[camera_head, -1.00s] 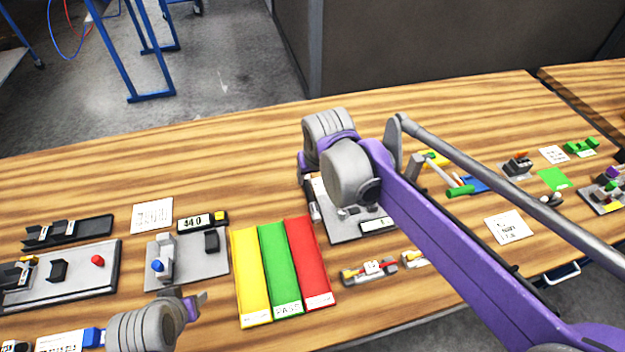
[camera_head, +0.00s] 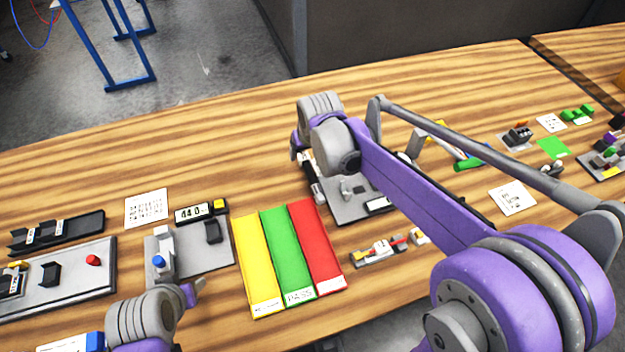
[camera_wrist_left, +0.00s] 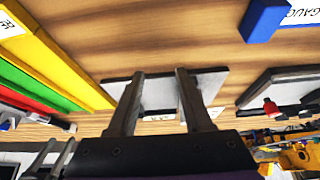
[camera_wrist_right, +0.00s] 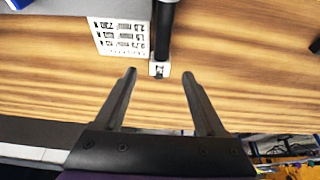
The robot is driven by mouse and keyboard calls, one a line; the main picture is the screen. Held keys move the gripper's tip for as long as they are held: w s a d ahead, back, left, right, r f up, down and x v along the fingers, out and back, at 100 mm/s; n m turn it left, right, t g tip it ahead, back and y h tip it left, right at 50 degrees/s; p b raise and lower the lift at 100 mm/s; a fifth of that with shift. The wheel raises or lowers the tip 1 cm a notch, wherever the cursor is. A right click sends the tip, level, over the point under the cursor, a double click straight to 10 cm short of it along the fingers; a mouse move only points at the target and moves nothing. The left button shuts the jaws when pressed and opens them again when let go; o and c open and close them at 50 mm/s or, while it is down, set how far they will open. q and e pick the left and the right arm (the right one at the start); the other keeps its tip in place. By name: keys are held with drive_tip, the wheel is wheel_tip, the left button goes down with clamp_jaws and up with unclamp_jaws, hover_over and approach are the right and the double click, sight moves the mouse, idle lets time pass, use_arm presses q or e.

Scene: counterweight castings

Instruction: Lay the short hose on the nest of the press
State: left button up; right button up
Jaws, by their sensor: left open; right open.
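I cannot surely pick out the short hose. A dark bar with a pale end (camera_wrist_right: 163,35), beside a printed card, shows in the right wrist view; I cannot tell what it is. A device with a green-handled lever (camera_head: 468,163), perhaps the press, is partly behind my right arm; I cannot make out its nest. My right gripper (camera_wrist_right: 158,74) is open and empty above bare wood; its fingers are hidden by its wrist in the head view. My left gripper (camera_wrist_left: 158,75) is open and empty above a grey plate; it also shows at lower left in the head view (camera_head: 194,291).
Yellow, green and red lanes (camera_head: 287,256) lie mid-table. A grey fixture with a blue button (camera_head: 205,262) and a panel with a red button (camera_head: 70,280) stand left. Small red-and-yellow parts (camera_head: 380,250) lie near the front edge. The far middle table is clear.

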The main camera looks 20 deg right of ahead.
sight(305, 158)
drive_tip(key=x, duration=0.3)
drive_tip(key=shift+f, duration=0.35)
clamp_jaws()
